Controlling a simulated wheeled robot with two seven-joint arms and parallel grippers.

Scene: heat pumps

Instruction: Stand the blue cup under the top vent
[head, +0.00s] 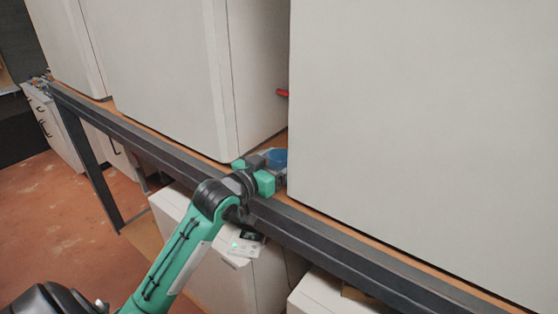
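The blue cup (278,156) shows in the gap between two large white units, at the shelf's front edge. Its lower part is hidden behind my gripper. My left gripper (268,168) reaches up to the cup from the front, with its green and grey fingers on either side of the cup's near part. Whether the fingers press on the cup or only stand around it, I cannot tell. My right gripper is not in view. I cannot make out a top vent in this view.
The tall white units (165,65) and (430,120) stand on the wooden shelf with a dark metal front rail (340,240), leaving a narrow gap. A small red part (282,93) sticks out in the gap. More white boxes (255,280) stand below. Open floor lies left.

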